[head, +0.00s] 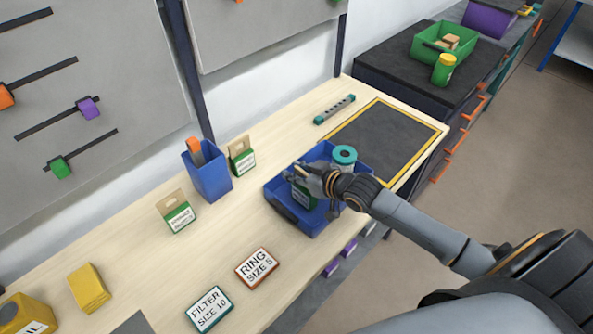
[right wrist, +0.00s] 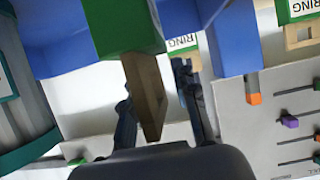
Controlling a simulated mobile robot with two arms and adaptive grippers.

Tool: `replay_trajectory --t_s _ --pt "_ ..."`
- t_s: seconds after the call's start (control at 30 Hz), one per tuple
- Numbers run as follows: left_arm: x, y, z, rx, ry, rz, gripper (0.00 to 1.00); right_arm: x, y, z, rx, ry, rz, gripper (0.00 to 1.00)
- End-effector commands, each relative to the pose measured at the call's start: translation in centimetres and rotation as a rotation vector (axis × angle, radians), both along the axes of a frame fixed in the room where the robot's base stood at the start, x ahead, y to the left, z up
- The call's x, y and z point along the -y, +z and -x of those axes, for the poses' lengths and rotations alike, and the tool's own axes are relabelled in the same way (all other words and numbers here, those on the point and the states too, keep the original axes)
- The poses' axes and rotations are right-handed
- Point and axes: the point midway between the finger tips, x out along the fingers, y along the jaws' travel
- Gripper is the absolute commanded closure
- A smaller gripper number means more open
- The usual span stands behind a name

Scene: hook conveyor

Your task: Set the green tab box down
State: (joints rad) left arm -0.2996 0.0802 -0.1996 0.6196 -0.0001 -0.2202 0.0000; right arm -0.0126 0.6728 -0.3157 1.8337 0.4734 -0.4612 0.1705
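A green tab box (head: 304,196) with a white label sits in the blue tray (head: 283,212), partly hidden by my right gripper. My right gripper (head: 309,176) is over the tray. In the right wrist view the green box (right wrist: 122,25) shows with its brown tab (right wrist: 147,95) between the two fingers of the gripper (right wrist: 160,105). The left finger is close beside the tab and a gap shows at the right finger, so the gripper looks open around it. Whether the left finger touches is unclear. My left gripper is not in view.
A teal-topped roll (head: 344,155) stands in the tray beside the gripper. Two similar tab boxes (head: 242,160) (head: 178,213) and a blue bin (head: 208,178) stand to the left. A yellow-edged dark mat (head: 385,140) lies clear behind. FILTER (head: 209,308) and RING (head: 257,267) cards lie in front.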

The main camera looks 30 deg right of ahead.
Motion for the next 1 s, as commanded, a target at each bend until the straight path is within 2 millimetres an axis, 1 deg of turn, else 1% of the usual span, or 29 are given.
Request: replay_trajectory --t_s 0.07,0.17,0.27,0.5,0.6,0.8,1.0 --pt "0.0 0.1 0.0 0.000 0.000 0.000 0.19 0.0 0.3 0.0 0.001 0.000 0.000 0.72" --pt "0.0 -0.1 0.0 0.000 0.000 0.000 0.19 0.3 0.4 0.8 -0.002 0.000 0.002 0.72" --pt "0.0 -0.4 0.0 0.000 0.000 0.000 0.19 0.8 1.1 2.3 -0.002 0.002 0.002 0.72" --pt "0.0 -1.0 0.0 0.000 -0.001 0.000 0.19 2.3 3.3 6.7 -0.003 0.000 0.002 0.72" --pt "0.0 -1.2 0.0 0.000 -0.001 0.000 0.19 2.7 4.1 8.1 -0.003 0.003 0.002 0.72" --pt "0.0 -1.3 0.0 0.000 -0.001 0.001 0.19 3.4 5.1 9.7 -0.002 0.000 0.000 0.72" --pt "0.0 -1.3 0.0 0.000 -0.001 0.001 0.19 3.5 5.5 10.2 -0.001 0.000 0.000 0.72"
